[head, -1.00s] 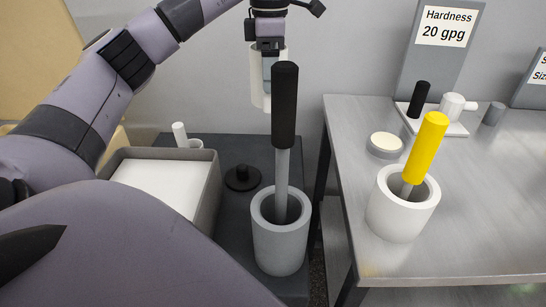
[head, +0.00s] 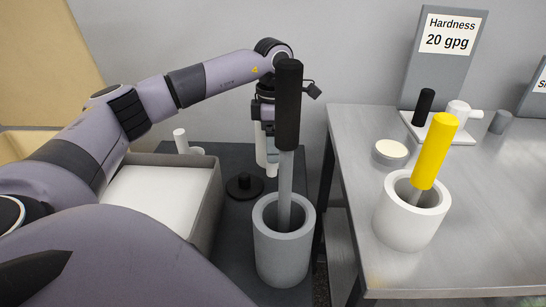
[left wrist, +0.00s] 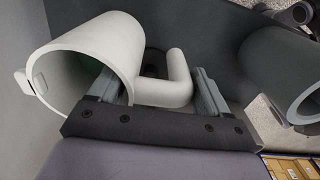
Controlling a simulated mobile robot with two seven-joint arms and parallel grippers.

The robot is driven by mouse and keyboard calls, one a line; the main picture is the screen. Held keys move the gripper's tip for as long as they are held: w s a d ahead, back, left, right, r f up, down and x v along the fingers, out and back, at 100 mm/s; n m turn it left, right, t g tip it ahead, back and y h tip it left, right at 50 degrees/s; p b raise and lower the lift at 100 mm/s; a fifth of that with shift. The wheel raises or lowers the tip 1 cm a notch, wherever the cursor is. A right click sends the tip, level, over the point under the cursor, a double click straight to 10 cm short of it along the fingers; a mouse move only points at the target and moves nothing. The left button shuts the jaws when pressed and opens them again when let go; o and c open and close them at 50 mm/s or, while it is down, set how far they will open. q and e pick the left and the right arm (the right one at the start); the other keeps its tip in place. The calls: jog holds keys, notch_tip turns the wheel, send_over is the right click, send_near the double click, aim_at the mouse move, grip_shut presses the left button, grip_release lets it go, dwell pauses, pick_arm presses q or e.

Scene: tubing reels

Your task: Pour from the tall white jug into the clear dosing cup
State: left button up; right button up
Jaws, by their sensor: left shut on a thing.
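My left gripper (head: 266,122) is shut on the tall white jug (head: 261,150), which hangs behind the black-handled pestle in the head view. In the left wrist view, the jug (left wrist: 95,62) lies at the left with its round end facing left. Its curved handle (left wrist: 176,78) is between the gripper's two fingers (left wrist: 157,88). A greenish patch shows inside the jug's mouth. The jug's lower end is near the dark low surface; I cannot tell whether it touches. I cannot make out a clear dosing cup. My right gripper is not in view.
A grey mortar (head: 283,255) with a black-handled pestle (head: 288,105) stands in front of the jug. A black knobbed disc (head: 244,187) and a grey tray (head: 207,205) are left. The steel table (head: 470,205) at right holds a white mortar (head: 407,222) with a yellow pestle (head: 434,150).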

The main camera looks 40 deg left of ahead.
pick_arm(q)
jog(key=shift+f, duration=2.05)
jog(key=shift+f, duration=0.15)
jog(key=o, duration=1.5)
jog(key=shift+f, duration=0.1)
notch_tip(320, 180, up, 7)
jog(key=shift+s+d+r, duration=0.1)
jog(key=shift+s+d, duration=0.05)
